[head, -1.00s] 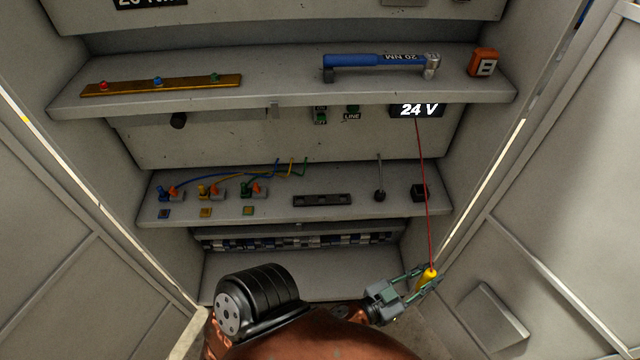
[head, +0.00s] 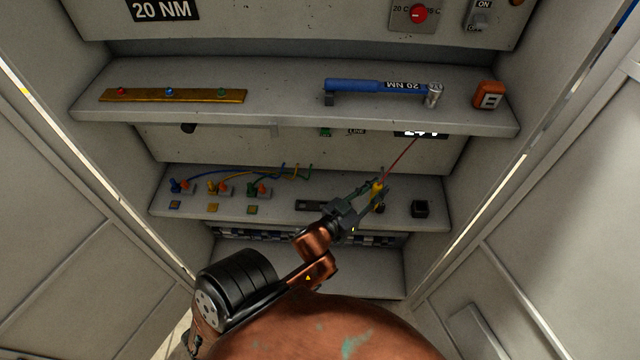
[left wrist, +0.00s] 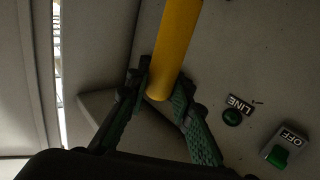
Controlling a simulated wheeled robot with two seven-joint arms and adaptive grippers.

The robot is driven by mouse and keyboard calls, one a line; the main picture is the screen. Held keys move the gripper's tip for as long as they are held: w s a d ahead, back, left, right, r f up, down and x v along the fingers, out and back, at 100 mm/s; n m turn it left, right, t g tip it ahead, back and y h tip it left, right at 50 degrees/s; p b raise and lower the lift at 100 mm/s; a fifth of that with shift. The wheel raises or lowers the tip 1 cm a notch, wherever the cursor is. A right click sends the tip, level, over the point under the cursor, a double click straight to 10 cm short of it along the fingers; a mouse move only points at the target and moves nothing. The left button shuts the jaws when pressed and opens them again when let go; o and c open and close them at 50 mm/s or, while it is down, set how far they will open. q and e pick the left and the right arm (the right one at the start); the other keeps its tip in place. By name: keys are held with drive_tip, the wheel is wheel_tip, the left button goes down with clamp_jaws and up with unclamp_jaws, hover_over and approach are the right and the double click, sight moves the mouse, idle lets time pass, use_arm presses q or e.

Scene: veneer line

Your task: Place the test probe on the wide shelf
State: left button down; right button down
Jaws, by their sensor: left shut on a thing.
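The test probe is a yellow rod (head: 377,188) with a thin red lead (head: 401,160) running up to a dark display under the upper shelf. My left gripper (head: 372,190) is shut on the probe and holds it in front of the right part of the lower shelf (head: 288,206). In the left wrist view the probe (left wrist: 175,48) stands between the two green-black fingers (left wrist: 161,92). The upper shelf (head: 290,100) looks like the wider of the two and is above my gripper. My right gripper is not in view.
The upper shelf holds a brass strip (head: 172,96), a blue torque wrench (head: 375,87) and an orange block (head: 489,95), with bare room between strip and wrench. Wired plugs (head: 221,187) and a black block (head: 420,208) stand on the lower shelf. Cabinet doors flank both sides.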

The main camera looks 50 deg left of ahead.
use_arm(q)
drive_tip(key=shift+w+a, duration=0.1)
drive_tip(key=w+f, duration=1.3)
drive_tip(key=shift+w+a, duration=0.35)
drive_tip(key=shift+a, duration=0.1)
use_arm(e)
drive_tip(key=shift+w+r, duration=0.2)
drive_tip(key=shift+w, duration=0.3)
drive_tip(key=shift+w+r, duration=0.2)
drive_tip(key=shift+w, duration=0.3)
use_arm(q)
drive_tip(key=c, duration=1.7)
unclamp_jaws()
drive_tip(key=shift+f, duration=0.1)
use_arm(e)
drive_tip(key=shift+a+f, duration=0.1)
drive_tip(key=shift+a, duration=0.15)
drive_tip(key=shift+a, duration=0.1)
